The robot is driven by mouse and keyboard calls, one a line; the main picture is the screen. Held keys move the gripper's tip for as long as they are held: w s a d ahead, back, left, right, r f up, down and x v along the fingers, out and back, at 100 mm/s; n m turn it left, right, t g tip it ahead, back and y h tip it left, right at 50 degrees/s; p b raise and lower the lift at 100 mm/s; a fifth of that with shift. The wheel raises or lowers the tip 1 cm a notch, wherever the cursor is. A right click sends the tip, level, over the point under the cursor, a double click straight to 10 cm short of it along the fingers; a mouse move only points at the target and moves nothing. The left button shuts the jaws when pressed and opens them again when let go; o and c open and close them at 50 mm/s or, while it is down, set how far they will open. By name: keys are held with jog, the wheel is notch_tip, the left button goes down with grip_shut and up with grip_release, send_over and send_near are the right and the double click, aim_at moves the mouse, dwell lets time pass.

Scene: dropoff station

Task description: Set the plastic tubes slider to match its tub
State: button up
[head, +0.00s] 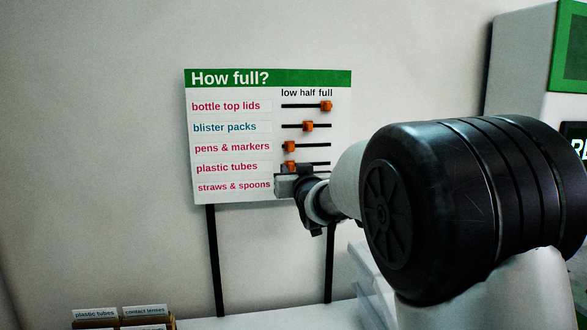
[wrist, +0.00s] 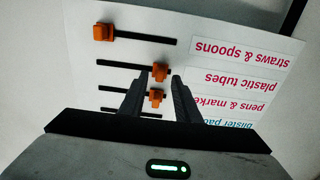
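The plastic tubes slider (head: 289,165) is an orange knob at the low end of its black track, partly covered by my gripper (head: 291,180) in the head view. In the wrist view, which shows the board upside down, the same plastic tubes knob (wrist: 160,72) lies between and just beyond the fingertips of my gripper (wrist: 159,79). The fingers are open, with a gap on each side of the knob. The tub labelled plastic tubes (head: 95,315) is at the bottom left of the head view. Its contents are out of view.
The pens & markers knob (wrist: 156,96) also sits at low, close between the fingers. The straws & spoons knob (wrist: 103,32) is at the full end. On the board (head: 230,79), blister packs (head: 308,126) is at half and bottle top lids (head: 326,106) at full.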

jog(key=shift+w+a, duration=0.1)
jog(key=shift+w, duration=0.65)
grip_shut()
